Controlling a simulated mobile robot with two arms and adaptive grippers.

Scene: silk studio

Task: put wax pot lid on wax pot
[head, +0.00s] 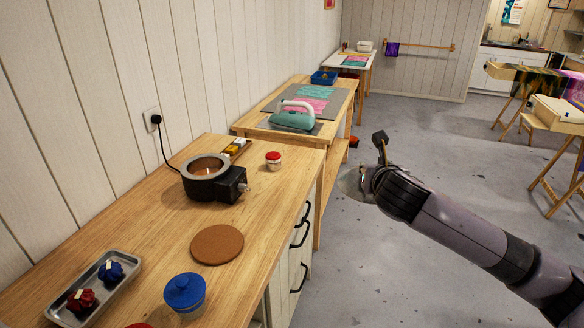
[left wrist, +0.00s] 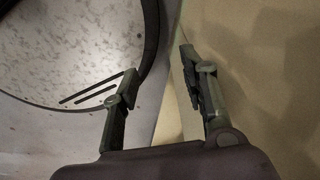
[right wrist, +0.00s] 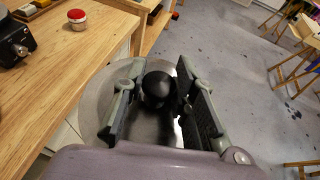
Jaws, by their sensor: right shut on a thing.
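The wax pot (head: 207,187) stands open on the wooden counter in the head view, dark-bodied with amber wax inside and a control box on its right side. My right gripper (head: 378,165) is out over the floor, right of the counter. In the right wrist view its fingers (right wrist: 160,100) are shut on the black knob of the wax pot lid (right wrist: 96,88), a greyish see-through disc. The lid also shows partly behind the gripper in the head view (head: 352,184). My left gripper (left wrist: 158,82) shows only in the left wrist view, fingers apart and empty.
On the counter are a red-lidded jar (head: 273,161), a round cork mat (head: 217,244), a blue lidded pot (head: 185,293) and a metal tray (head: 117,289). A cord runs from the wax pot to the wall. A second table (head: 284,135) with a teal iron stands behind.

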